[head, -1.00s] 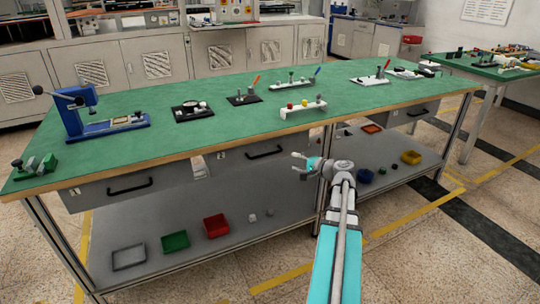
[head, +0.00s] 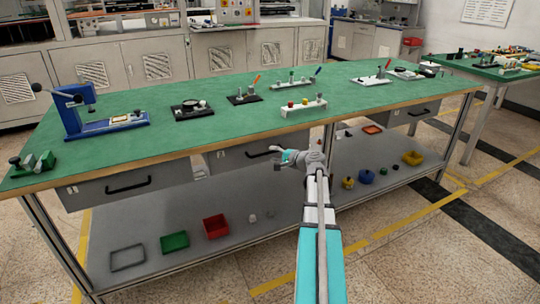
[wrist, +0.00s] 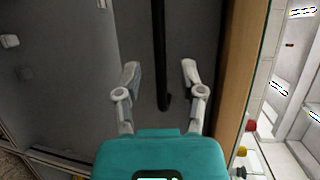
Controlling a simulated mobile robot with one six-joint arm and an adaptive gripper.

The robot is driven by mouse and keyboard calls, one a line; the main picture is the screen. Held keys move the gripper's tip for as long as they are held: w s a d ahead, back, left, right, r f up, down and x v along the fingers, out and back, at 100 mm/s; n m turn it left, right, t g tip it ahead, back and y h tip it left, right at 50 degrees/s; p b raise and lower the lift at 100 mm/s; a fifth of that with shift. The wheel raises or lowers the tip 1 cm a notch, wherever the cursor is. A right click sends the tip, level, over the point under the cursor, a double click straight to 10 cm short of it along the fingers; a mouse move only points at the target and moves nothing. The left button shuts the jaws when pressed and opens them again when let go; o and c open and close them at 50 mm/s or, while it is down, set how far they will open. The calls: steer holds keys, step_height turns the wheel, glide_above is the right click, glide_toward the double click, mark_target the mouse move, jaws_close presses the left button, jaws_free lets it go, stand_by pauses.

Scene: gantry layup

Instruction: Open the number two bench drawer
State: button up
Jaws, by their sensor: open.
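The number two drawer (head: 232,162) is the grey middle drawer under the green bench top, and it looks shut. Its dark bar handle is largely covered by my gripper (head: 277,153) in the head view. In the wrist view the handle (wrist: 160,45) runs down the picture in front of the grey drawer front (wrist: 137,40). My gripper (wrist: 159,74) is open, with one finger seen on each side of the handle's end. I cannot tell whether the fingertips reach past the bar or touch it.
The number one drawer (head: 90,193) is to the left. The bench top (head: 200,140) overhangs the drawers and holds several fixtures. The lower shelf (head: 280,210) carries a red bin (head: 216,227), a green bin (head: 174,242) and other small items. The floor in front is clear.

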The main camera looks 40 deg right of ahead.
steer(key=shift+x, duration=1.5)
jaws_close()
